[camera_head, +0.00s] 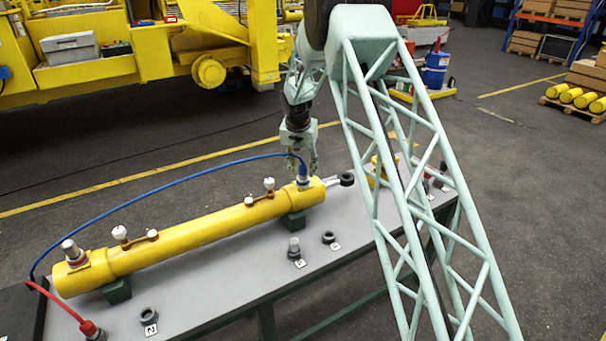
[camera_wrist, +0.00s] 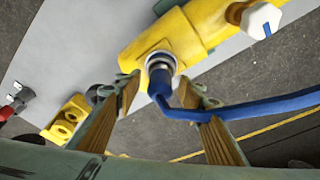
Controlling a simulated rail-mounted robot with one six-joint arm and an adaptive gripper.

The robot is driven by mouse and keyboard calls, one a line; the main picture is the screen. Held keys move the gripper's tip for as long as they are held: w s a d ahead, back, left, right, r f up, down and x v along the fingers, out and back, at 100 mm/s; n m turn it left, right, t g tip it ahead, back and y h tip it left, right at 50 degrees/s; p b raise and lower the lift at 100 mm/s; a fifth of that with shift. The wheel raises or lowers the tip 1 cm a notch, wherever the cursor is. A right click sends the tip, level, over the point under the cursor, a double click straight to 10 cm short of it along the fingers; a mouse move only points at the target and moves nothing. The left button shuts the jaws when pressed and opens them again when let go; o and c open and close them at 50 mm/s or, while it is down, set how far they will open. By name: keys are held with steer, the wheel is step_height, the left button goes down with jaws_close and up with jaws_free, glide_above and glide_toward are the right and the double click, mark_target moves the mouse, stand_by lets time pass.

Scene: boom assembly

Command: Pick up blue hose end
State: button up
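The blue hose (camera_head: 150,188) arcs over the yellow cylinder (camera_head: 185,238). Its blue end (camera_wrist: 160,80) sits at a metal fitting near the cylinder's right end; the end also shows in the head view (camera_head: 303,174). My gripper (camera_wrist: 163,95) is open, with one finger on each side of the blue end and a visible gap to both. In the head view my gripper (camera_head: 301,160) points down just above the fitting.
The cylinder lies on a grey table (camera_head: 225,284). A red hose end (camera_head: 90,328) lies at its front left. Black rings, including one at the front (camera_head: 148,315), and small parts stand nearby. A yellow block (camera_wrist: 68,118) is near my left finger.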

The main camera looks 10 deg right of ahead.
mark_target(303, 164)
stand_by(0.4)
steer(key=c, duration=1)
steer(key=shift+r, duration=0.25)
steer(key=shift+r, duration=1.55)
steer(key=s+a, duration=0.2)
steer(key=s, duration=0.3)
steer(key=s+a+r+b, duration=0.1)
steer(key=s+a, duration=0.1)
steer(key=s, duration=0.3)
steer(key=s+a+b, duration=0.1)
steer(key=s, duration=0.4)
steer(key=shift+a+r, duration=0.25)
steer(key=shift+a, duration=0.15)
steer(key=shift+f, duration=0.1)
